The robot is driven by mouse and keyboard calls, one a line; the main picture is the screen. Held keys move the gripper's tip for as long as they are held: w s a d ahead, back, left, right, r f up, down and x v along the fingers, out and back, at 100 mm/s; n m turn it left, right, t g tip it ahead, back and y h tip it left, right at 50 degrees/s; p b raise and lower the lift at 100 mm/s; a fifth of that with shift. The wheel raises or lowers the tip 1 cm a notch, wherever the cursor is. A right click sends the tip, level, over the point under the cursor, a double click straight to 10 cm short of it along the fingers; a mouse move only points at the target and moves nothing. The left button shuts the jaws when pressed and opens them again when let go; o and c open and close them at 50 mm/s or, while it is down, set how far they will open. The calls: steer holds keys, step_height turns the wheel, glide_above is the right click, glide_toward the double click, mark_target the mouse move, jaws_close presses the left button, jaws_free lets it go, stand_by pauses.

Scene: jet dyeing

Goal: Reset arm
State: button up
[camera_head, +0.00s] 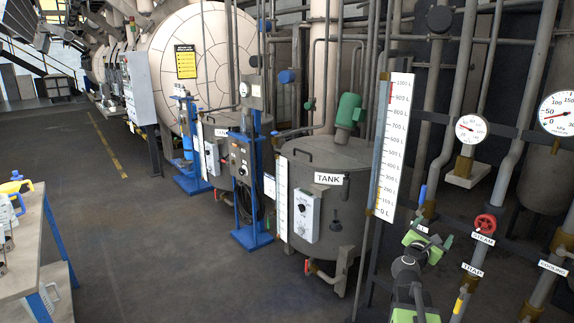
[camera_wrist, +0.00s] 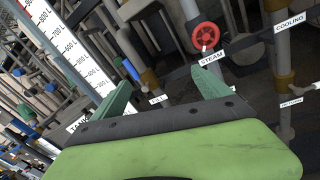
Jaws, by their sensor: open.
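My gripper (camera_head: 428,238) is at the lower right in the body camera view, in front of the pipework beside the tall level scale. In the wrist view, the two green fingers of my gripper (camera_wrist: 164,80) stand wide apart with nothing between them. The red STEAM valve wheel (camera_wrist: 206,37) is beyond the right finger and apart from it. It also shows in the body camera view (camera_head: 485,223), to the right of my gripper.
A white level scale (camera_head: 392,145) stands left of my arm. The grey tank (camera_head: 335,220) is behind it. Pressure gauges (camera_head: 470,129) and vertical pipes crowd the right. A workbench (camera_head: 30,240) is at far left. The floor (camera_head: 150,240) between is clear.

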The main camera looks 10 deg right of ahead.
steer(key=w+a+f+m+g+y+p, duration=0.1)
steer(key=a+f+m+g+y+p, duration=0.2)
steer(key=a, duration=0.8)
steer(key=a+f+m+y+p, duration=0.15)
steer(key=a+f+m, duration=0.35)
steer(key=a, duration=0.5)
steer(key=s+a+f+m+g+y, duration=0.4)
steer(key=s+a+m, duration=0.3)
steer(key=a, duration=0.2)
steer(key=s+a+f+m+g+y, duration=0.4)
steer(key=s+a+f+m+y, duration=0.1)
steer(key=a, duration=0.5)
steer(key=s+f+m, duration=0.1)
steer(key=s+m, duration=0.1)
steer(key=s, duration=0.1)
steer(key=shift+s+a+m, duration=0.25)
steer(key=shift+a+m, duration=0.05)
